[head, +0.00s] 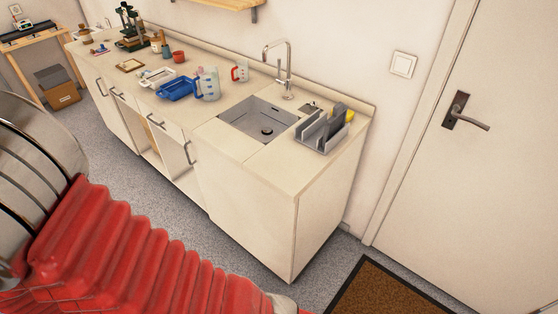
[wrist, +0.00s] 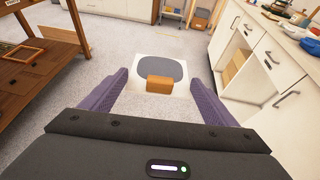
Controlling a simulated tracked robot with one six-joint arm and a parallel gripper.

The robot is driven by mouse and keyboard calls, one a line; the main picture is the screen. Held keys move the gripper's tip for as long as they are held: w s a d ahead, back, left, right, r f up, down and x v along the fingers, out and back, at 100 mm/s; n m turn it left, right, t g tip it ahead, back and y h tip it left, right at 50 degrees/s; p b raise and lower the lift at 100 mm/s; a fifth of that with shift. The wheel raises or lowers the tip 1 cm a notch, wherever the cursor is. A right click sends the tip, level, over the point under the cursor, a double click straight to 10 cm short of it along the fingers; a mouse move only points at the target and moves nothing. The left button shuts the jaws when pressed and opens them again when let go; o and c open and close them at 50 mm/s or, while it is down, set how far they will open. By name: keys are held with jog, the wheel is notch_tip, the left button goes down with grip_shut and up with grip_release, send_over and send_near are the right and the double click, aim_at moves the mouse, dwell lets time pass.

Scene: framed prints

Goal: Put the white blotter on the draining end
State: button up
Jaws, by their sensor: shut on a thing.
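My gripper (wrist: 159,76) is shut, its two purple-grey fingers set wide apart, on a flat white square piece with a grey rounded middle. I take it to be the white blotter (wrist: 139,59). A brown block (wrist: 159,84) shows at its near edge. The floor lies beyond it. The draining end looks to be the right end of the pale counter (head: 292,177), beside the sink (head: 250,115). A grey dish rack (head: 320,132) stands there. My gripper and the blotter are not visible in the head view.
A blue tray (head: 175,89), a clear jug (head: 208,84) and a red-marked cup (head: 240,71) stand left of the sink. A tall tap (head: 289,70) rises behind it. Bare counter shows in front of the rack. A wooden bench (wrist: 45,60) stands left in the wrist view.

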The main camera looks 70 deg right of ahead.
jog(key=s+d+r+m+g+h, duration=0.1)
jog(key=s+d+m+g+h, duration=0.2)
jog(key=d, duration=0.8)
jog(key=s+d+r+m+g+h, duration=0.1)
jog(key=s+d+m+h, duration=0.25)
jog(key=d, duration=0.75)
jog(key=s+d+r+m+g+h, duration=0.2)
jog(key=s+d+m+g, duration=0.15)
jog(key=d, duration=0.75)
notch_tip(320, 180, up, 2)
jog(key=r+m+g, duration=0.1)
jog(key=m+g, duration=0.8)
jog(key=g, duration=0.2)
send_over(282, 170)
jog(key=shift+f, duration=0.25)
jog(key=shift+t, duration=0.25)
jog(key=shift+f, duration=2.9)
jog(key=shift+f, duration=2.1)
